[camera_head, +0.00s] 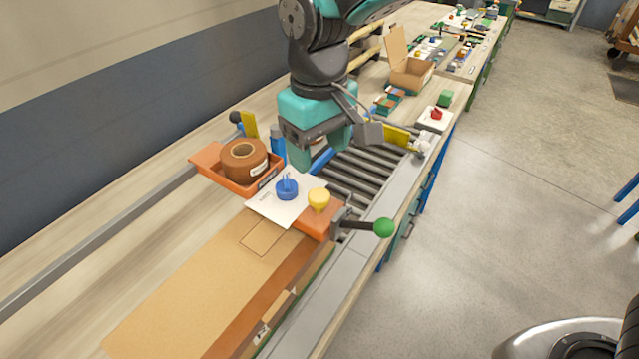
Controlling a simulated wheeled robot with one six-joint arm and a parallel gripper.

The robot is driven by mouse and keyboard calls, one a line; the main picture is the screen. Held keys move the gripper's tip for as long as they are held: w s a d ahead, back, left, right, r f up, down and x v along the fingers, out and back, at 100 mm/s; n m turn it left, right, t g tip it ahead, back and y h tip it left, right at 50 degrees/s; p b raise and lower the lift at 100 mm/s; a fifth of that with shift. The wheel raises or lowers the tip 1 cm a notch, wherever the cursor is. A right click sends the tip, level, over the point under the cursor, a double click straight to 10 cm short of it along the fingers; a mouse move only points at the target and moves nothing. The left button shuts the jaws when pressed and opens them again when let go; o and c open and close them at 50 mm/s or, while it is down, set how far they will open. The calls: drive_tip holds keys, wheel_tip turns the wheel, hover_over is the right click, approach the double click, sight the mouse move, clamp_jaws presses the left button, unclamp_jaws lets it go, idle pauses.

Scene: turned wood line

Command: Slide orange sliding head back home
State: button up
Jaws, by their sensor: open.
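The orange sliding head (318,224) seems to lie across the line at the far end of a cardboard carton, with its left part (206,160) at a long grey rail. A white sheet covers its middle, so I cannot tell if it is one piece. A lever with a green knob (383,228) sticks out at its right end. A brown tape roll (240,162) sits in an orange tray (232,182) on the left. My gripper (318,157) is open, pointing down beyond the head, above the rollers. It appears empty; contact with anything is unclear.
A blue piece (287,189) and a yellow knob (319,199) stand on or by the white sheet (262,207). The carton (200,285) fills the near line. Grey rollers (362,172) lie bare beyond. An open box (410,74) stands farther back.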

sight(319, 195)
wheel_tip(319, 195, down, 9)
drive_tip(key=shift+f+p, duration=0.15)
drive_tip(key=shift+p, duration=0.65)
clamp_jaws()
